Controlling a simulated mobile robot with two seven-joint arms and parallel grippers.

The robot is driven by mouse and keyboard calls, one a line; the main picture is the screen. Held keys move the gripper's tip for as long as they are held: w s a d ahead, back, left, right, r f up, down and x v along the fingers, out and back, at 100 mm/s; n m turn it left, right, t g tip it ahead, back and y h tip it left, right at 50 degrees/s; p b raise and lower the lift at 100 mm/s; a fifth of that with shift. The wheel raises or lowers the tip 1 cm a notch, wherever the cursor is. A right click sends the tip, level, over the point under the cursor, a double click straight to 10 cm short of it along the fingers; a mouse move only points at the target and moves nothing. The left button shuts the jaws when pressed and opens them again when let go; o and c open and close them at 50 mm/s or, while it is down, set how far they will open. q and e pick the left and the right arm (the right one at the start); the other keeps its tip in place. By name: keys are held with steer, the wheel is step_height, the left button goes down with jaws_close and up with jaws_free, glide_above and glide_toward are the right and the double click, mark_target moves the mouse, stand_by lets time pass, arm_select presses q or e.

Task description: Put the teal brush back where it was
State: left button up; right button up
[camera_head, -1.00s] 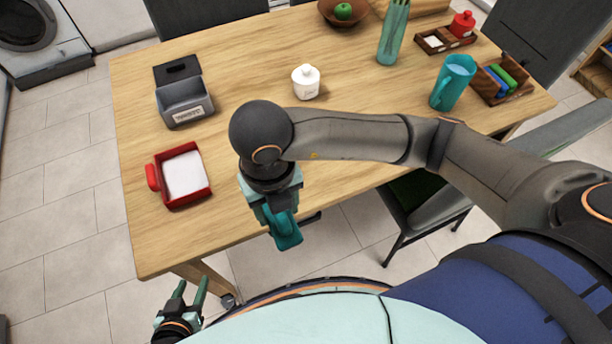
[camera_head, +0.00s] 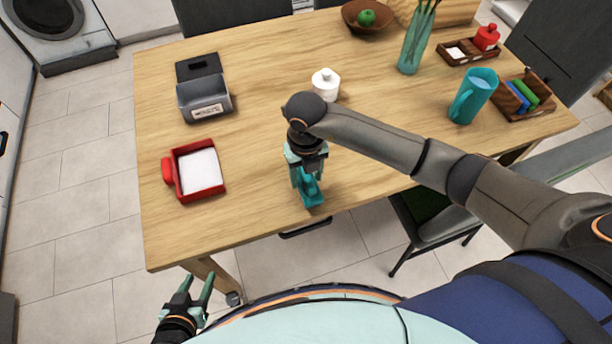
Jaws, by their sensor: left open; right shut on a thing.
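The teal brush (camera_head: 312,195) is in my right gripper (camera_head: 308,180), which is shut on it. The brush hangs at the front edge of the table, in front of the white jar and right of the red tray. The fingers and wrist hide part of it, and I cannot tell whether it touches the tabletop. My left gripper (camera_head: 196,288) is open and empty, low in front of the table at the lower left.
The wooden table (camera_head: 255,150) holds a red tray (camera_head: 170,172) with a white inside, a grey box (camera_head: 204,98), a white jar (camera_head: 326,84), a teal jug (camera_head: 473,95) and a wooden caddy (camera_head: 540,105) with blue and green items. The table's middle is mostly clear.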

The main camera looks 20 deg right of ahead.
steer(key=shift+f, duration=0.65)
steer(key=shift+f, duration=0.1)
steer(key=shift+f, duration=0.15)
steer(key=o, duration=1.2)
step_height(320, 180, up, 12)
steer(key=shift+r+b, duration=0.25)
steer(key=shift+b, duration=0.05)
